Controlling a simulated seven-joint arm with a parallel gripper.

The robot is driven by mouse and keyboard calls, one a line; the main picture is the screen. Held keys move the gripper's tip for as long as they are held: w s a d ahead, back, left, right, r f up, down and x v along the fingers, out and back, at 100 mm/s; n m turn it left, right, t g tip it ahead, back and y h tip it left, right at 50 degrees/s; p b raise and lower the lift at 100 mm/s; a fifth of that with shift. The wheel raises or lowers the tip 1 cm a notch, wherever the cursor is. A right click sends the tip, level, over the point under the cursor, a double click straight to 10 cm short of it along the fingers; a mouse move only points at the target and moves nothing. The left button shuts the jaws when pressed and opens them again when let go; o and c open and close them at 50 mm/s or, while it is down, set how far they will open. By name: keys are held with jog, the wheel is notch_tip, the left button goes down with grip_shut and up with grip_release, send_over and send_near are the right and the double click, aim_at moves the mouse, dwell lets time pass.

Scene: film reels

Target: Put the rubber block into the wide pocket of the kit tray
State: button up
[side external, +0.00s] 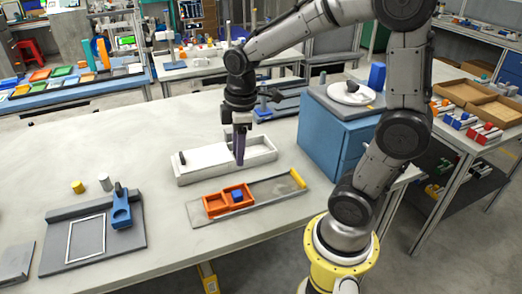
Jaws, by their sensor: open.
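A long white tray (200,176) with raised walls lies in the middle of the table; I take it for the kit tray, though its pockets are hard to make out. My gripper (240,160) points straight down at its right part, with the tips low at the tray; whether they touch it I cannot tell. The gripper is open, and the gap between its fingers is not clear from this side. I cannot surely pick out the rubber block.
The orange holder stands on a grey plate (277,188) in front of the tray. A blue cabinet (322,144) stands to the right. A grey board (85,255) with a white frame and blue fixture (121,212) lies at left. Table between is clear.

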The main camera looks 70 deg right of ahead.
jog(key=s+a+r+m+t, duration=0.4)
jog(key=s+a+r+m, duration=0.1)
jog(key=s, duration=0.6)
jog(key=shift+s+r+m, duration=0.3)
jog(key=shift+r+m, duration=0.3)
jog(key=shift+m, duration=0.5)
jog(key=shift+c, duration=0.3)
